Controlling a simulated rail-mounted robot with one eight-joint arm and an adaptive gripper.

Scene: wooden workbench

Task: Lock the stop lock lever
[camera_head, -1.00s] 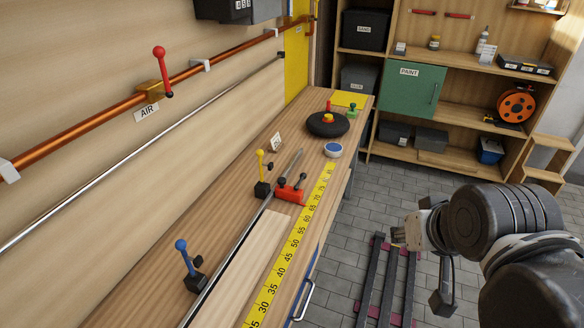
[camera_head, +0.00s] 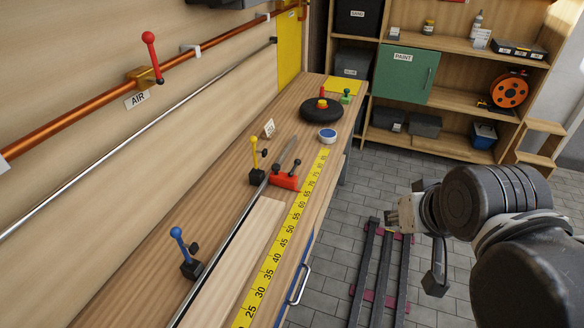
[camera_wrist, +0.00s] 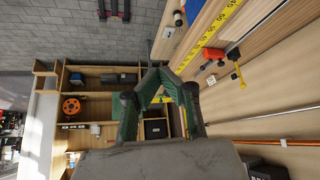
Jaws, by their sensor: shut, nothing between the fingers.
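The red stop (camera_head: 285,181) sits on the bench beside the yellow measuring tape (camera_head: 290,226), at the end of the long wooden board. A small black-knobbed lever (camera_head: 296,164) stands up from it; its locking position cannot be told. The red stop also shows at the upper right of the wrist view (camera_wrist: 212,54). A yellow-handled lever (camera_head: 254,152) and a blue-handled lever (camera_head: 178,236) stand on black blocks left of the rail. My gripper (camera_wrist: 159,72) is shut and empty in the wrist view. In the head view it is off the bench's right side, over the floor, well apart from the stop.
A black disc with a red and yellow knob (camera_head: 322,108) and a white-and-blue round tin (camera_head: 327,136) stand farther along the bench. An orange air pipe with a red-handled valve (camera_head: 150,50) runs along the wall. Shelves (camera_head: 460,95) stand behind.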

